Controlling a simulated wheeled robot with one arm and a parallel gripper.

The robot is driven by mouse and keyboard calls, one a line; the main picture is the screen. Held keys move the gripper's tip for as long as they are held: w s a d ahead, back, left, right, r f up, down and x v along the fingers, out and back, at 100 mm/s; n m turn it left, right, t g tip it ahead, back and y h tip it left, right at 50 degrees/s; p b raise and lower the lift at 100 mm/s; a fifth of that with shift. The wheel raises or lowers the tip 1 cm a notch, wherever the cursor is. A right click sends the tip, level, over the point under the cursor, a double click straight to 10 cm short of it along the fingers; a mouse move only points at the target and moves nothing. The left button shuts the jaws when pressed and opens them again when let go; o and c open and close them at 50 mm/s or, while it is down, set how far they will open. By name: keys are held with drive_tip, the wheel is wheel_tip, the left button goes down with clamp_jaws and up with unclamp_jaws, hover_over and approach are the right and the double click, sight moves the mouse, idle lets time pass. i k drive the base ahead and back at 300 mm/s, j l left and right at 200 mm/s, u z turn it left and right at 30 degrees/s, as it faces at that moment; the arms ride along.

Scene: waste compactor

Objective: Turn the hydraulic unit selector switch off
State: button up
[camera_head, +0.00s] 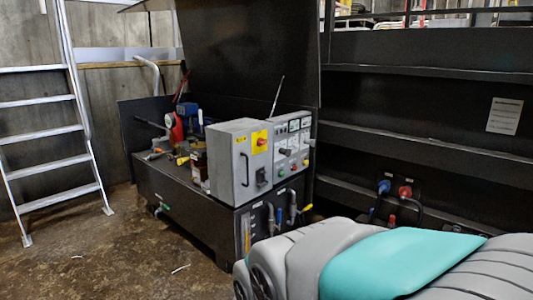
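The hydraulic unit (175,195) is a dark bench with its lid raised, left of the middle. On it stands a grey control box (228,160) with a red rotary switch (261,141) on a yellow plate. Beside it, a light panel (293,125) carries gauges, a dark knob (286,151) and small coloured buttons. I cannot tell which of these is the selector switch, and its setting is too small to read. My gripper is not in view; a grey and teal part of my own body fills the lower right.
A metal ladder (75,95) leans at the left. A dark ribbed steel wall (420,105) with blue and red plug connectors (405,191) stands at the right. Hoses and handles (292,205) stick out from the bench front. The concrete floor (110,250) at the lower left is mostly clear.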

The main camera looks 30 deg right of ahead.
sight(288, 152)
drive_tip(key=z, duration=0.9)
